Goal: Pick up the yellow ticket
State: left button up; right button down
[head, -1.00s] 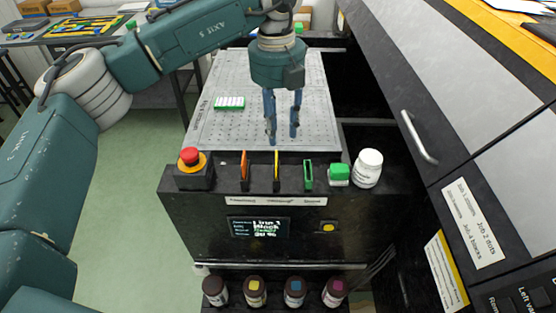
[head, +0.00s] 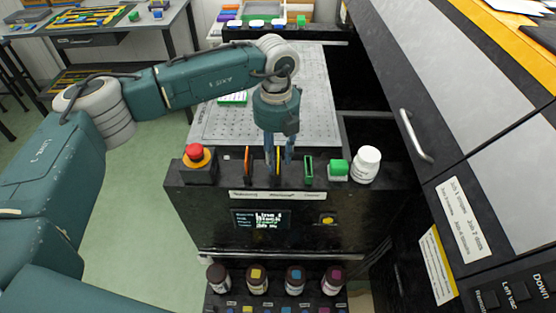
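The yellow ticket (head: 278,169) stands upright in the middle slot on top of the black machine, a thin strip seen edge-on. My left gripper (head: 279,160) points straight down over it. Its two blue fingers are apart, one on each side of the ticket's top, and a gap shows between them. I cannot tell whether either finger touches the ticket. The fingers partly hide it. My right gripper is not in view.
An orange ticket (head: 247,162) stands left of the yellow one and a green holder (head: 308,170) right of it. Dark ink bottles (head: 257,281) stand below.

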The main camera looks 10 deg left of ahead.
pick_arm(q)
grip_shut()
jog(key=shift+r, duration=0.1)
